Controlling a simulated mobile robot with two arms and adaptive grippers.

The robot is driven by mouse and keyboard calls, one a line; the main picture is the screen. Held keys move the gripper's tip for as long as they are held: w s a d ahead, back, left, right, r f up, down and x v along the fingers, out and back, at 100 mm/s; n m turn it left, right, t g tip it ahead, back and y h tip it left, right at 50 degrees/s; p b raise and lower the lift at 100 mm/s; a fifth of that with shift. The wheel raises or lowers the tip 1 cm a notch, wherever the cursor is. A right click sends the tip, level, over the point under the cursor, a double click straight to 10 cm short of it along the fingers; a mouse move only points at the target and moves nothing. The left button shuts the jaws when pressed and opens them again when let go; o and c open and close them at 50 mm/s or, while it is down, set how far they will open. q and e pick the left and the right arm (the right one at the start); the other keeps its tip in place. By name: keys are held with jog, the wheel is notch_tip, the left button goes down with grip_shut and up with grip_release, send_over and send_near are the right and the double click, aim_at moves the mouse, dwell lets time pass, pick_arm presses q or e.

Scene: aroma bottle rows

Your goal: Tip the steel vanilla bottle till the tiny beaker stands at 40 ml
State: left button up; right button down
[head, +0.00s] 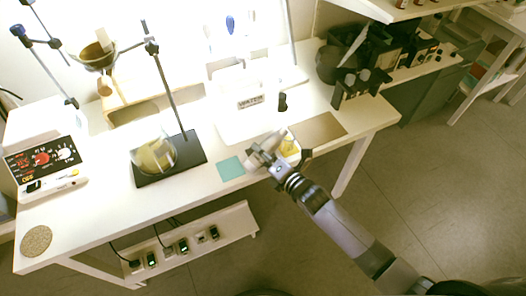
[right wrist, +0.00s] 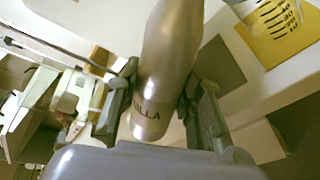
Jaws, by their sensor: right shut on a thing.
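The steel bottle (right wrist: 170,50) fills the middle of the right wrist view, with "ILLA" readable on its lower part. My right gripper (right wrist: 157,90) is shut on it, one finger on each side. In the head view my right gripper (head: 282,163) is over the front of the table, with the grey bottle (head: 263,150) partly hidden by it. A small clear beaker (right wrist: 282,17) with dark scale marks is at the top right of the wrist view, over a yellow patch. Its liquid level cannot be read. My left gripper is not in view.
A round flask (head: 155,154) with yellowish content is at a dark stand base (head: 185,160). A teal square (head: 230,168) lies left of my gripper, a brown mat (head: 321,128) to its right.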

jog(key=shift+r+m+p, duration=0.15)
jog(key=shift+m+p, duration=0.25)
jog(key=shift+m, duration=0.1)
jog(key=shift+r+m+y+p, duration=0.3)
jog(key=shift+r+m+p, duration=0.25)
jog(key=shift+p, duration=0.1)
jog(key=shift+f+n, duration=0.25)
dwell(0.3)
jog(key=shift+d+r+m+g+p, duration=0.1)
jog(key=shift+r+m+g+p, duration=0.3)
jog(key=shift+r+m+p, duration=0.4)
dwell(3.2)
jog(key=shift+f+n, duration=0.15)
jog(key=shift+n, duration=0.15)
jog(key=shift+f+b, duration=0.35)
jog(key=shift+f, duration=0.15)
jog(key=shift+f+n+t+b, duration=0.3)
jog(key=shift+f+n+b, duration=0.3)
jog(key=shift+n+b, duration=0.3)
